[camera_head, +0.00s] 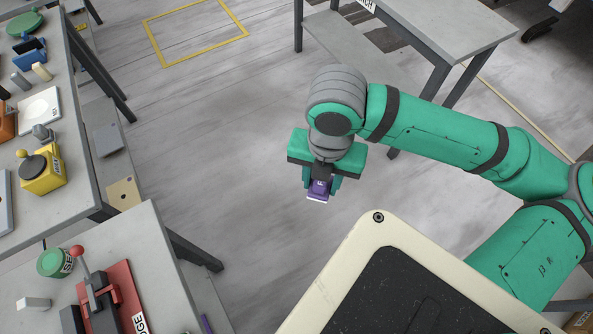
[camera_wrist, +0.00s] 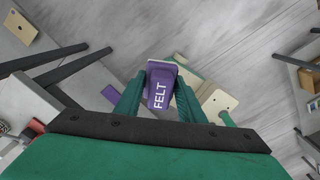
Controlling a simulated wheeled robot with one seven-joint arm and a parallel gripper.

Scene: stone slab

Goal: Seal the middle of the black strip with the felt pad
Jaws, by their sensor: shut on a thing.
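The felt pad (camera_head: 317,190) is a purple block with a pale lower face and the word FELT on its side. It also shows in the wrist view (camera_wrist: 159,78), between the green fingers. My gripper (camera_head: 321,182) is shut on it and holds it in the air above open grey floor, away from the tables. In the wrist view my gripper (camera_wrist: 158,95) has one finger on each side of the pad. I cannot make out the black strip in either view.
A near table (camera_head: 135,235) at lower left carries a red lever device (camera_head: 105,295) and a green tin (camera_head: 54,262). A longer table (camera_head: 75,160) with several tools stands behind it. Another table (camera_head: 440,30) stands at top right. The floor between is clear, with a yellow outline (camera_head: 197,60).

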